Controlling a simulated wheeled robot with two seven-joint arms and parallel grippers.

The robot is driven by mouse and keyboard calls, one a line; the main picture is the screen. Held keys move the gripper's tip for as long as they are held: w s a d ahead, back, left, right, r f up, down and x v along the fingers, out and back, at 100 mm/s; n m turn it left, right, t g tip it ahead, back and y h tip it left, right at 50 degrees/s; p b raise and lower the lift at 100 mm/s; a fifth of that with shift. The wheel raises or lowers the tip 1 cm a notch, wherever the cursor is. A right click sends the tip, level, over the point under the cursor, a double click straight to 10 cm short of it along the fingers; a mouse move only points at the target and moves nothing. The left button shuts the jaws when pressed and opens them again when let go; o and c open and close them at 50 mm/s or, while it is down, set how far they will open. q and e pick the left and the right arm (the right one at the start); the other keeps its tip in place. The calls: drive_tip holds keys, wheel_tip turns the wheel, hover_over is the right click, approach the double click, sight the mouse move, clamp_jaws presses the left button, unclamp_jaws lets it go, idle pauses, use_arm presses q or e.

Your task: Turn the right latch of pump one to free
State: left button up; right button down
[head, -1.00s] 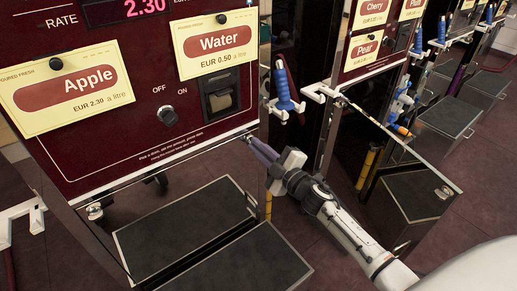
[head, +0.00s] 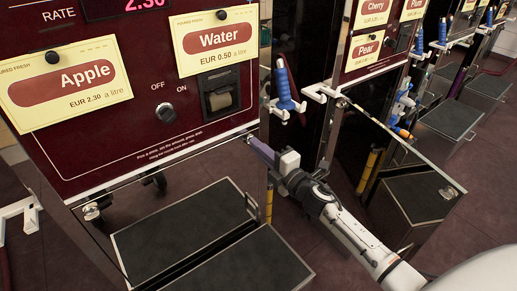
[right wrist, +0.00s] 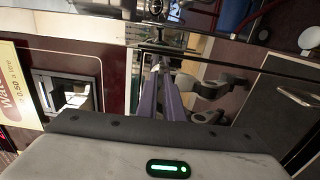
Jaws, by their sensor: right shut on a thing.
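Pump one is the dark red pump (head: 120,160) with the Apple and Water cards. Its left latch (head: 92,211) is a small metal piece at the panel's lower left corner. The right latch is at the lower right corner and is mostly hidden by my purple fingertips. My right gripper (head: 255,146) is shut on it. In the right wrist view, the closed purple fingers of the right gripper (right wrist: 161,72) reach to the panel's metal edge; the latch's angle is too small to tell. My left gripper is out of view.
A blue nozzle (head: 284,88) hangs on a white bracket right of pump one. The neighbouring pump has an open metal-edged panel (head: 400,150) close to my right arm. A dark platform (head: 180,225) lies below pump one's panel.

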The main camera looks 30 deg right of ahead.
idle(0.4)
drive_tip(key=c, duration=1.9)
unclamp_jaws()
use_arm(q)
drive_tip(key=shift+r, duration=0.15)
use_arm(e)
drive_tip(key=s+d, duration=0.1)
drive_tip(key=s, duration=0.9)
drive_tip(key=shift+d, duration=0.25)
use_arm(q)
drive_tip(key=shift+p, duration=0.3)
use_arm(e)
drive_tip(key=shift+s, duration=0.15)
